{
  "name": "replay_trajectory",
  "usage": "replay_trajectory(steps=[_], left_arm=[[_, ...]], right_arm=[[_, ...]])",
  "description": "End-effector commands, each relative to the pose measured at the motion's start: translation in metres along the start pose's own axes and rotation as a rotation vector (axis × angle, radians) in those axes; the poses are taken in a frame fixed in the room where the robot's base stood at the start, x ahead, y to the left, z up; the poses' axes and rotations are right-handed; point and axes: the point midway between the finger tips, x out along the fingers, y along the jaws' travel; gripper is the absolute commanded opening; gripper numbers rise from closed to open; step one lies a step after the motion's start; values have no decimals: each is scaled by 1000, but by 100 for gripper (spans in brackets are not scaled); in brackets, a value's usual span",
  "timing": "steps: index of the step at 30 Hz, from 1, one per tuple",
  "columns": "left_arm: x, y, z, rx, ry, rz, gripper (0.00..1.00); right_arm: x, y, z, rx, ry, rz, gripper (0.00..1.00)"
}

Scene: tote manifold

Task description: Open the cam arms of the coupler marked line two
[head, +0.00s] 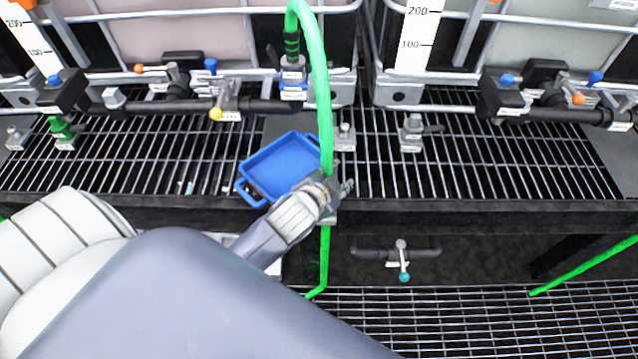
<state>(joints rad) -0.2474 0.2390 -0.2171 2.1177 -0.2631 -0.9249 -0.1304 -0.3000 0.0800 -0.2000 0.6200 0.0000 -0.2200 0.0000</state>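A coupler (293,75) with a blue band and small white labels stands at the back centre, under the upper end of a green hose (322,90). Other small labelled fittings stand on the grating, one at the centre (345,137), one to its right (412,133) and a green-topped one at the left (62,132). The labels are too small to read, so I cannot tell which is line two. My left gripper (342,186) is at the front edge of the grating, at the hose. Whether its fingers close on the hose is unclear. My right gripper is not in view.
A blue tray (246,172) lies just left of my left gripper. Two totes with level scales (420,30) stand behind pipe manifolds (255,105). A valve with a teal knob (404,277) sits below the grating's edge. The right part of the grating is mostly clear.

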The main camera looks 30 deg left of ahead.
Motion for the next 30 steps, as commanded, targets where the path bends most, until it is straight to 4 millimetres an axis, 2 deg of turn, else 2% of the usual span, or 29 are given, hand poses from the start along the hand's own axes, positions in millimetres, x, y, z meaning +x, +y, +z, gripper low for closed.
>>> replay_trajectory(steps=[6,12,18,27,30], left_arm=[[-14,22,34,-81,-111,67,37],[-25,38,56,-133,-185,111,37],[-30,45,66,-155,-221,132,37],[-31,46,67,-157,-224,135,37],[-31,46,67,-157,-224,134,18]], right_arm=[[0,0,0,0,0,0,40],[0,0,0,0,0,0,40],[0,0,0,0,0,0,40],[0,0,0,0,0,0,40],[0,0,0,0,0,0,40]])
